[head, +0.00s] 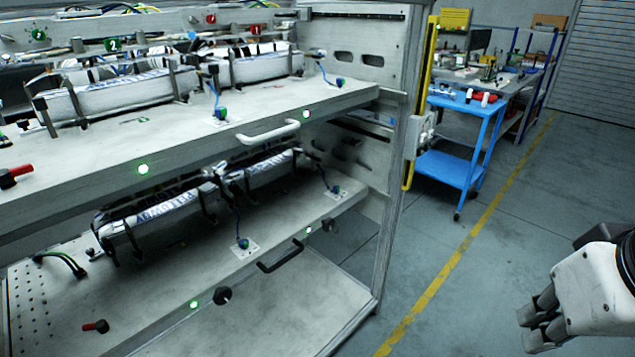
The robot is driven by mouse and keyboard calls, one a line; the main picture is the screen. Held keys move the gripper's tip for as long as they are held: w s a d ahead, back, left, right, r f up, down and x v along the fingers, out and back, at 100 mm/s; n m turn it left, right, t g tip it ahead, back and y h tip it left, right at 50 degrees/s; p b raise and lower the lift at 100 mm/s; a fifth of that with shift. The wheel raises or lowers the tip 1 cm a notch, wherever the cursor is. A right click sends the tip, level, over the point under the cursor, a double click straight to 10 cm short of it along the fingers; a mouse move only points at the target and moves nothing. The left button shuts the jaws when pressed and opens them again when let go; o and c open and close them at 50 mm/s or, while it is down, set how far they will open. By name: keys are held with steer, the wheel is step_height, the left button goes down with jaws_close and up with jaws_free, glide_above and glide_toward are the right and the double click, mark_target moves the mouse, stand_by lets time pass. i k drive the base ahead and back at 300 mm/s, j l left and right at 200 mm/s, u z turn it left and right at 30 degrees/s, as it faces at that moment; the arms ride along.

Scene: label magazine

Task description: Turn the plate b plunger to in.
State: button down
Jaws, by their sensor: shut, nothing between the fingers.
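A grey metal rack holds two pull-out plates, an upper one (190,137) and a lower one (150,300). A round black knob (222,295) sits on the lower plate's front edge, left of a black bar handle (280,253). Another dark knob (330,224) shows near that plate's right end. No mark that I can read tells which plate is b, and the knobs' in or out position is unclear. My gripper (534,327) is at the lower right over the floor, shut and empty, well apart from the rack.
A white handle (268,132) juts from the upper plate. Red-tipped levers lie on the upper (15,176) and lower (96,326) plates. A blue cart (448,168) stands behind the rack's right post. The floor between rack and gripper is clear.

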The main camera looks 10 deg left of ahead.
mark_target(101, 325)
steer(key=u, duration=1.75)
steer(key=i+j, duration=0.1)
